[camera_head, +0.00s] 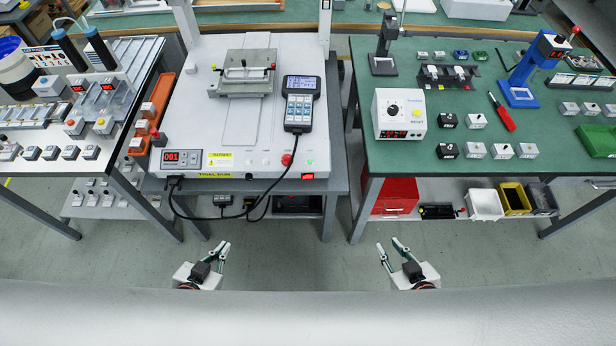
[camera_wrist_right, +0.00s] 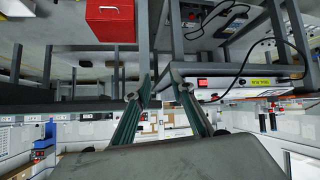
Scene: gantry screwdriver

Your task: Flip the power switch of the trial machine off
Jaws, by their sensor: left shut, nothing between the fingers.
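The trial machine (camera_head: 235,110) is a white gantry machine with a yellow label on its front panel. Its red power switch (camera_head: 308,176) sits at the right end of that panel, under a small green light. The red switch also shows in the right wrist view (camera_wrist_right: 203,83), which looks upside down. I cannot tell the rocker's position. My left gripper (camera_head: 225,245) is shut and empty, in front of and below the machine. My right gripper (camera_head: 388,243) is open and empty, in front of and to the right of the switch. Neither touches the machine.
A handheld controller (camera_head: 299,103) rests on the machine, its black cable hanging across the front panel. A red stop button (camera_head: 287,160) sits left of the switch. A green-topped table (camera_head: 450,190) stands right, with a red cabinet (camera_head: 397,196) below. Floor between my grippers is clear.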

